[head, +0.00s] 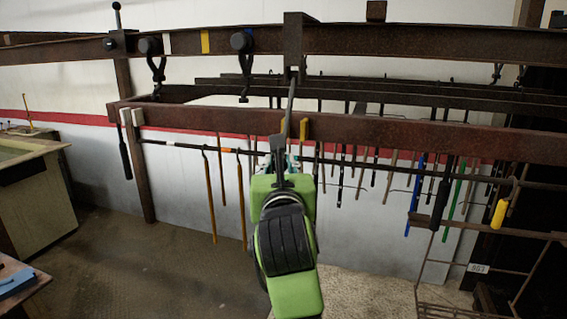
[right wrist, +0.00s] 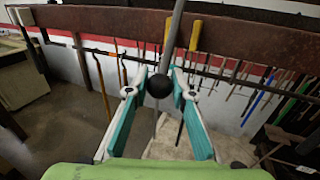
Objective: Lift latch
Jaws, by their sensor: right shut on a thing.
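The latch appears to be a grey rod (head: 290,105) hanging from a bracket on the upper rail in the head view. In the right wrist view the rod (right wrist: 174,40) runs down to a black ball knob (right wrist: 159,86). My right gripper (right wrist: 160,78) is shut on this latch handle, with its teal-padded fingers on either side near the knob. My left gripper is not in view.
A rusty upper rail (head: 410,40) and a lower beam (head: 400,133) cross the view. Two black hooks (head: 245,65) hang from the upper rail at left. Several rods hang behind the beam. A bench (head: 40,210) stands left; floor (head: 150,260) shows between it and my arm.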

